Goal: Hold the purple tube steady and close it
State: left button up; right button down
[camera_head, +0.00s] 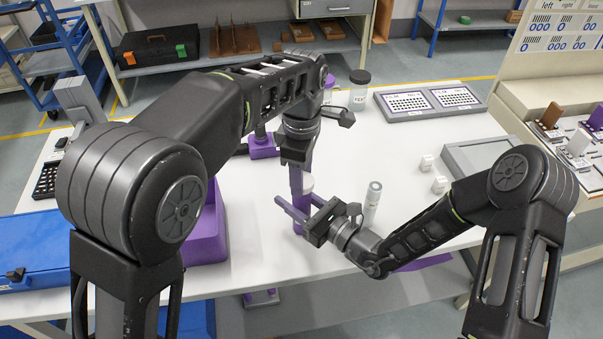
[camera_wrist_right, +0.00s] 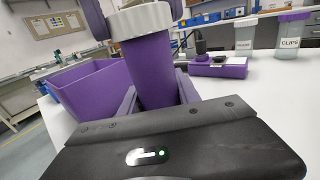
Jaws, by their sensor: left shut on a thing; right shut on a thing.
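The purple tube (camera_wrist_right: 148,72) stands upright in the right wrist view, with a wide white cap (camera_wrist_right: 140,20) at its top. In the head view the tube (camera_head: 299,226) is partly hidden by my grippers, and the cap (camera_head: 308,183) shows beside my left fingers. My right gripper (camera_head: 300,211) comes in from the right and is shut around the tube's body. My left gripper (camera_head: 301,180) points down from above and is shut on the white cap. Whether the cap is fully seated cannot be told.
A purple bin (camera_head: 208,235) stands left of the tube. A clear bottle (camera_head: 373,195) stands close on the right, near my right wrist. Small white blocks (camera_head: 427,162) and a grey tray (camera_head: 480,155) lie farther right. A dark-lidded jar (camera_head: 359,88) stands behind.

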pick_arm(q)
jog(key=shift+f, duration=0.55)
